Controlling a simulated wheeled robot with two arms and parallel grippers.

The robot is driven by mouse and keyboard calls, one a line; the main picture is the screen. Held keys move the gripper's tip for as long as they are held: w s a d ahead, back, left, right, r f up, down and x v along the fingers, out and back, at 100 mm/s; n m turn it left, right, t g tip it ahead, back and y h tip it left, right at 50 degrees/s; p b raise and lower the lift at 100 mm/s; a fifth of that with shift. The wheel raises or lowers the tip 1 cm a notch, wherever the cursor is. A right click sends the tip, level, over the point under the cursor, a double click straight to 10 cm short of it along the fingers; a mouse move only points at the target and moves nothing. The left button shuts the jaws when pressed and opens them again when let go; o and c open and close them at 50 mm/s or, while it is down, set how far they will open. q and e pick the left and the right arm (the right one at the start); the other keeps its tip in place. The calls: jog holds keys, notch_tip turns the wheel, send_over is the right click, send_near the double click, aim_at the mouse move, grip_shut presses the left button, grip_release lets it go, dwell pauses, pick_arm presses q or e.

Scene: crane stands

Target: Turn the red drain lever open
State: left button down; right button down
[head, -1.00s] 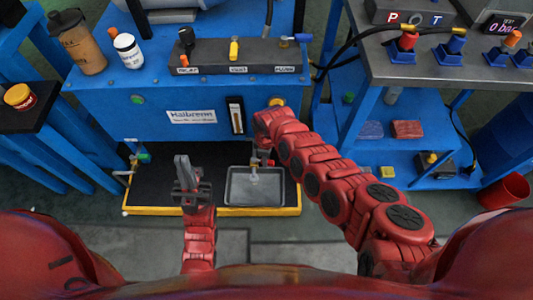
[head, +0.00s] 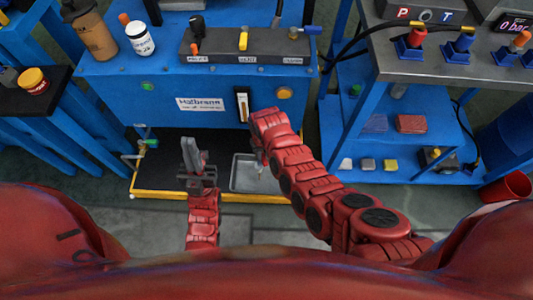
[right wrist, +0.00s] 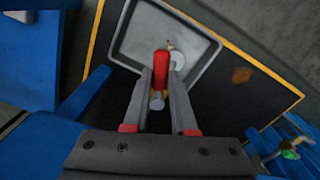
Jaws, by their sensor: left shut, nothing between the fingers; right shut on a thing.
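The red drain lever (right wrist: 161,68) shows in the right wrist view, reaching over the grey drip tray (right wrist: 133,38). My right gripper (right wrist: 161,82) is shut on it, with one grey finger on each side. A pale round part (right wrist: 178,60) shows beside the lever. In the head view my right arm comes down in front of the blue unit, and the lever is mostly hidden at its tip. The tray (head: 243,175) lies below. My left gripper (head: 190,155) is shut and empty, left of the tray, over the black floor of the yellow-edged base.
The blue unit (head: 155,100) stands behind, with a bottle (head: 90,32) and a white jar (head: 140,38) on top. A green-handled tap (head: 148,144) is at the left. A blue bench (head: 440,150) stands to the right, with a red bucket (head: 505,188) beside it.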

jog(key=shift+s+a+m+b, duration=0.1)
jog(key=shift+a+m+b, duration=0.3)
jog(key=shift+m, duration=0.65)
jog(key=shift+s+a+m+b, duration=0.1)
jog(key=shift+a+m+b, duration=0.3)
jog(key=shift+m, duration=0.65)
jog(key=shift+a, duration=0.1)
jog(key=c, duration=0.7)
grip_release()
notch_tip(320, 180, up, 17)
jog(key=p, duration=0.5)
jog(key=shift+r, duration=0.2)
